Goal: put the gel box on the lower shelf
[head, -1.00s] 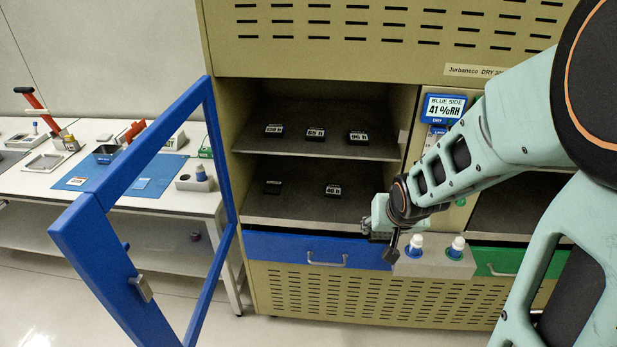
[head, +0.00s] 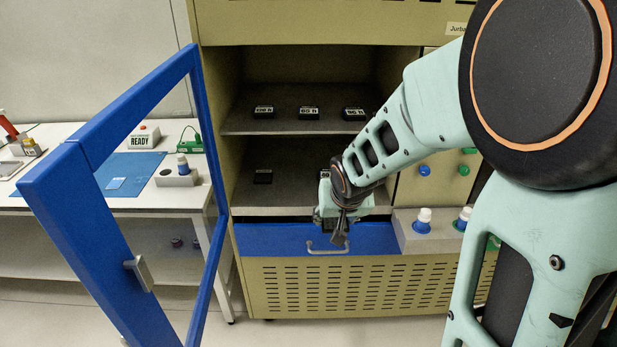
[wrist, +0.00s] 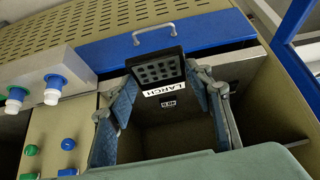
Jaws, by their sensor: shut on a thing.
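My gripper (wrist: 160,80) is shut on a black gel box (wrist: 154,68) with a white label reading LARCH, held between its blue-padded fingers in the wrist view. In the head view my gripper (head: 333,222) is in front of the cabinet's left bay, just above the blue drawer, and mostly hides the gel box. The lower shelf (head: 265,198) lies right behind it. A dark box (head: 262,177) sits on its left part. Another labelled box stands farther right, mostly hidden by my arm in the head view; it shows in the wrist view (wrist: 169,102).
The blue-framed door (head: 75,220) stands open at the left. A grey holder (head: 405,238) with blue and white-capped bottles juts out right of my gripper. The lower shelf's front has bare room between its boxes.

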